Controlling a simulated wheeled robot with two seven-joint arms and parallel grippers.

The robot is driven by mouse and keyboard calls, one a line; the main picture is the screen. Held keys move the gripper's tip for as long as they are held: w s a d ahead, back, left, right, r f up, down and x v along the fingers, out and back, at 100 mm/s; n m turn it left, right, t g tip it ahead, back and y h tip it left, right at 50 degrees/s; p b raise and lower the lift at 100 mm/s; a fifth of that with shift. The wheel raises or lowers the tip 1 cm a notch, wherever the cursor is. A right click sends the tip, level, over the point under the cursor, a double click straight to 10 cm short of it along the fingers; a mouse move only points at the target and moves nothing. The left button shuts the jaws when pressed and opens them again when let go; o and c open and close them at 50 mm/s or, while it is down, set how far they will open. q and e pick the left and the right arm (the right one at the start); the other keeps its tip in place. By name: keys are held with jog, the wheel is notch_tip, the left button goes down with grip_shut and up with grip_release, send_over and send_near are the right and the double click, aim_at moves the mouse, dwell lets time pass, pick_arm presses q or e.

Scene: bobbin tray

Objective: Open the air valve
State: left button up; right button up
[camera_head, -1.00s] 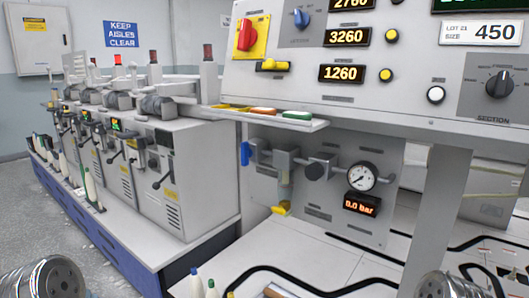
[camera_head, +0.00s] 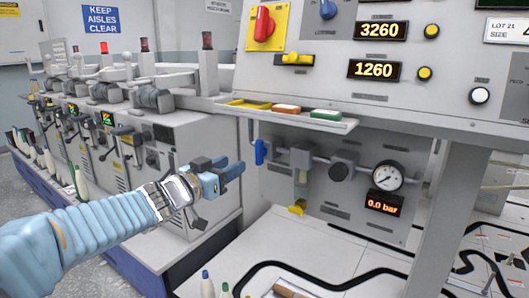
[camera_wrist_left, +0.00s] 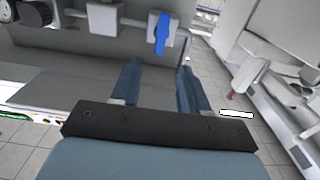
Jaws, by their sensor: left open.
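The blue valve handle (camera_head: 260,152) hangs straight down at the left end of a horizontal pipe on the grey panel under the console. It also shows in the left wrist view (camera_wrist_left: 162,32), beyond my fingertips. My left gripper (camera_head: 238,172) reaches in from the left, just left of and slightly below the handle. Its two blue fingers are open and empty, apart from the handle. The pressure gauge (camera_head: 388,176) sits at the pipe's right, above a display reading 0.0 bar (camera_head: 384,204). My right gripper is not in view.
Grey machines (camera_head: 150,170) stand at the left. A yellow part (camera_head: 297,208) hangs below the pipe. Bobbins (camera_head: 206,284) stand on the white worktop (camera_head: 290,245); air in front of the panel is free.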

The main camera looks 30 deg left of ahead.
aim_at(257, 151)
pick_arm(q)
jog(key=w, duration=1.1)
jog(key=shift+w+d, duration=0.1)
jog(key=shift+d, duration=0.3)
grip_shut()
